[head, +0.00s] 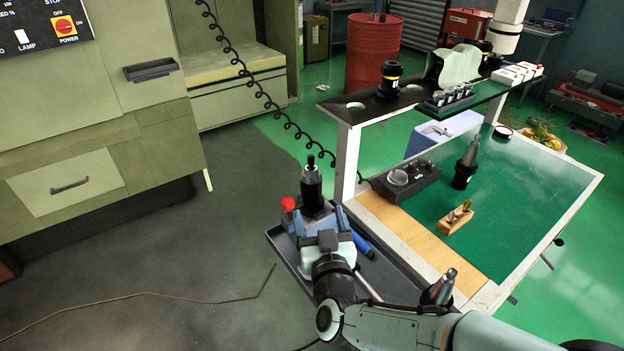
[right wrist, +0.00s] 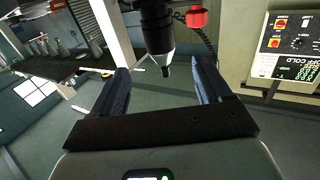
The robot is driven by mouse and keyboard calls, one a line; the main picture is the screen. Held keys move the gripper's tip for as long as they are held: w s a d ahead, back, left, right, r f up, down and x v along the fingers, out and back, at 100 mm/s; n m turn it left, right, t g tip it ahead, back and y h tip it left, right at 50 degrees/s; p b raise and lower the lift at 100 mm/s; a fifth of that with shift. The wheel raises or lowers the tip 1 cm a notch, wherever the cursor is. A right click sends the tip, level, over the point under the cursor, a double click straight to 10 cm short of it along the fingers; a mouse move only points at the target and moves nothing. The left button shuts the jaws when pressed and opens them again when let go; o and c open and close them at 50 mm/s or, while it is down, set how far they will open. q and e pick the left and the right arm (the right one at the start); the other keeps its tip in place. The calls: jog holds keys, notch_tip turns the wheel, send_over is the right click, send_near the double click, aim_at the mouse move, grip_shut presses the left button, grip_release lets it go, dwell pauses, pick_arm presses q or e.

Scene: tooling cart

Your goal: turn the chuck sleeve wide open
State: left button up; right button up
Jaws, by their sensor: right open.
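A black drill-chuck-like tool (head: 312,188) stands upright at the grey tray, with a wider ribbed body and a thin tip on top. Its dark body and tapered, paler nose also show in the right wrist view (right wrist: 157,30), nose pointing down in that picture. My right gripper (head: 322,222) is open, its two blue fingers pointing toward the tool from the near side. In the right wrist view the open fingers (right wrist: 162,80) lie either side of the nose's line, with gaps on both sides. I see no finger touching the tool. My left gripper is not in view.
A red knob (head: 288,204) stands just left of the tool. A blue cylinder (head: 362,244) lies to the right in the tray (head: 283,246). A green-topped bench (head: 530,215) carries a wooden block (head: 455,218) and a tapered holder (head: 466,165). A coiled black cable (head: 262,95) hangs behind.

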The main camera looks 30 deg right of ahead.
aim_at(313, 190)
jog(key=x, duration=1.1)
jog(key=shift+w+d+f+p, duration=0.1)
jog(key=shift+w+d+p, duration=0.2)
jog(key=shift+p, duration=0.1)
jog(key=c, duration=1)
